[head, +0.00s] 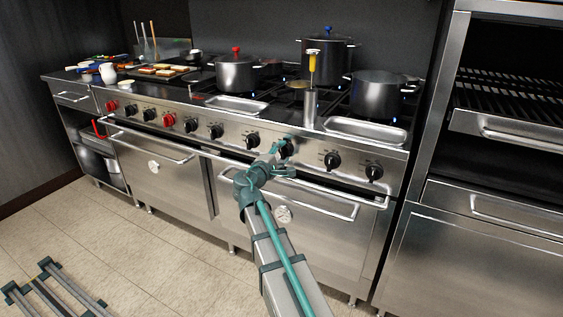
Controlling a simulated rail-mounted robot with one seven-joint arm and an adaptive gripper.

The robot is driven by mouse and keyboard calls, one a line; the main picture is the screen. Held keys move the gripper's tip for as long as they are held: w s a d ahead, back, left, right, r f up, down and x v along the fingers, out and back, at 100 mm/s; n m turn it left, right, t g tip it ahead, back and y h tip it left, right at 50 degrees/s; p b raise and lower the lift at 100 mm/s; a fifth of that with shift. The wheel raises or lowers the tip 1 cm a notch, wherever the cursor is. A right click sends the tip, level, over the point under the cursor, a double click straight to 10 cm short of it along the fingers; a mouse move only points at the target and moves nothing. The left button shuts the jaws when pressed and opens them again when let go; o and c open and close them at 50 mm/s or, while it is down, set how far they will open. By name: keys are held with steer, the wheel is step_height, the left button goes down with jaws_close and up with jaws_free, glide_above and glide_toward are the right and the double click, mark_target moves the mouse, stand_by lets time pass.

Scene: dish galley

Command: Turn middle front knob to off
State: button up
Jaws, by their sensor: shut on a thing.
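The range's front panel (235,134) carries a row of black and red knobs. My gripper (281,148) is at the panel, right of centre, shut on a black knob (289,148). My gripper partly hides this knob, and I cannot read its setting. One black knob (252,140) is just left of my gripper. Two more, a nearer one (332,160) and a farther one (374,173), are to its right.
Oven doors with long handles (316,194) are below the panel. Pots, including one at the right (377,95), and steel trays (366,131) stand on the range top. Small blue flames show there. A tall steel oven (500,170) stands at right.

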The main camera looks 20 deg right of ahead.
steer(key=shift+m+b, duration=0.8)
steer(key=o, duration=1.2)
steer(key=v, duration=1.2)
